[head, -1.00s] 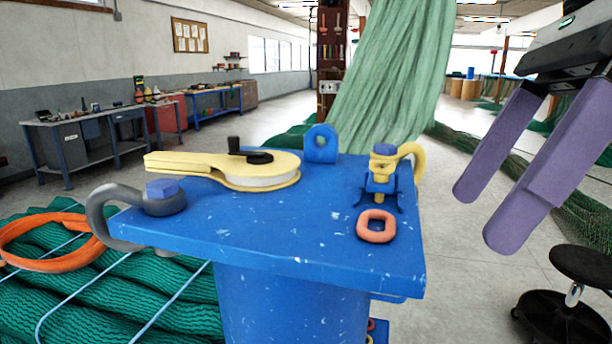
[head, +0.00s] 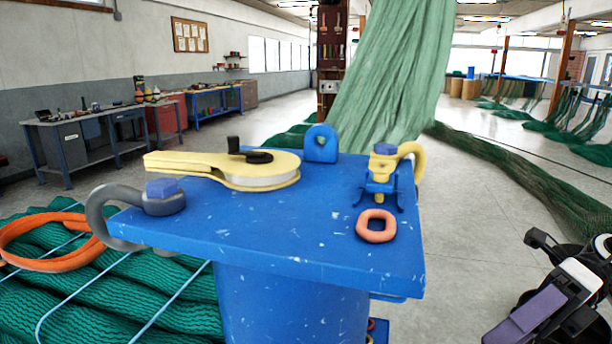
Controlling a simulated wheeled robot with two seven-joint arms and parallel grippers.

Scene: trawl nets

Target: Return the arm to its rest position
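My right gripper (head: 510,328) is low in the bottom right corner of the head view, out over the floor and well to the right of the blue stand (head: 300,245). One purple finger shows, pointing down and left, and its tip is near the lower frame edge. The other finger is not clearly seen, so I cannot tell the opening. I see nothing held in the visible part. It is apart from the stand and everything on it. My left gripper is not in view.
The blue top holds a yellow snatch block (head: 240,165), a grey shackle (head: 130,205), a yellow shackle (head: 385,170) and an orange link (head: 376,226). An orange ring (head: 45,240) lies on green netting (head: 110,285) at left. Floor right of the stand is clear.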

